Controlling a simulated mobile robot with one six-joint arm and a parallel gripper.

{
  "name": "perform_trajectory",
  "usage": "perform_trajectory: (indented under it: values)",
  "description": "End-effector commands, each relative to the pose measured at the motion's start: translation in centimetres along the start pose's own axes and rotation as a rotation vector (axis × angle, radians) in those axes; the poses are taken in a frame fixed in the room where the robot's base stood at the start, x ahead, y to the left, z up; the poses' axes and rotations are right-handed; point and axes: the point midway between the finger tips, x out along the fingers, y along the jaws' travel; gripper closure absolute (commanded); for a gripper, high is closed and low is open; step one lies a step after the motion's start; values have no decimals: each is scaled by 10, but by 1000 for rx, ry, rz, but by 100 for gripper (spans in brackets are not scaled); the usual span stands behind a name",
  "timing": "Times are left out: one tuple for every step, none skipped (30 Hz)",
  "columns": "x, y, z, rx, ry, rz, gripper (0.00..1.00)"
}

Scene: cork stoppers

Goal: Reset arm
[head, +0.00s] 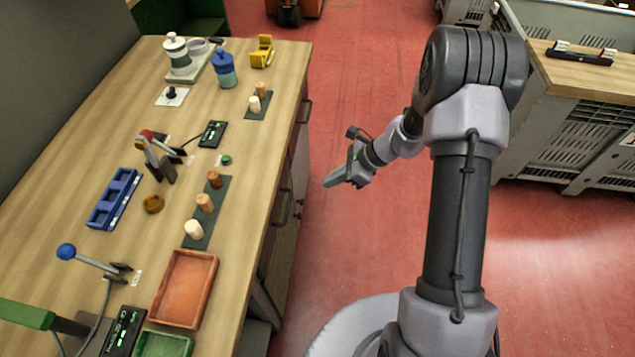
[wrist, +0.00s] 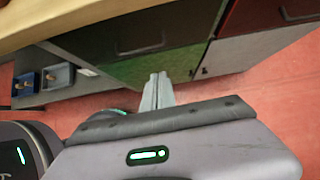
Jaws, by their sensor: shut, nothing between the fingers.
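My gripper (head: 332,182) hangs over the red floor, to the right of the wooden workbench (head: 170,225) and clear of its edge. In the wrist view its two fingers (wrist: 157,77) are together with nothing between them. My arm is bent, with the forearm reaching left toward the bench. On the bench, a dark strip (head: 207,226) holds corks of light and brown tones, and a second dark strip (head: 259,108) farther back holds two more. The wrist view shows the bench's cabinet fronts (wrist: 138,62) beyond the fingers.
The bench also carries an orange tray (head: 185,288), a blue compartment tray (head: 114,198), a blue-knobbed lever (head: 90,259), a blue jar (head: 224,70) and a yellow holder (head: 262,52). A grey crate with a wooden top (head: 575,75) stands at right. Open red floor (head: 340,90) lies between them.

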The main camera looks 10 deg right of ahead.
Motion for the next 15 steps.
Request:
perform_trajectory:
  values:
    - [-7,0,1,1,0,-1,100]
    - [-9,0,0,1,0,-1,100]
    - [-10,0,0,1,0,-1,100]
    - [-11,0,0,1,0,-1,100]
    - [-11,0,0,1,0,0,100]
    - [-11,0,0,-2,1,0,100]
    - [-13,0,2,-12,3,-1,100]
    - [-18,1,7,-32,7,-2,100]
    - [-29,3,19,-80,16,-4,100]
    - [-40,6,32,-134,27,-6,100]
    - [-55,10,47,-202,42,-7,100]
    - [-77,21,70,-307,67,-10,100]
    - [-94,31,87,-398,90,-11,100]
    - [-112,44,104,-490,115,-12,100]
    - [-134,63,123,-613,151,-14,100]
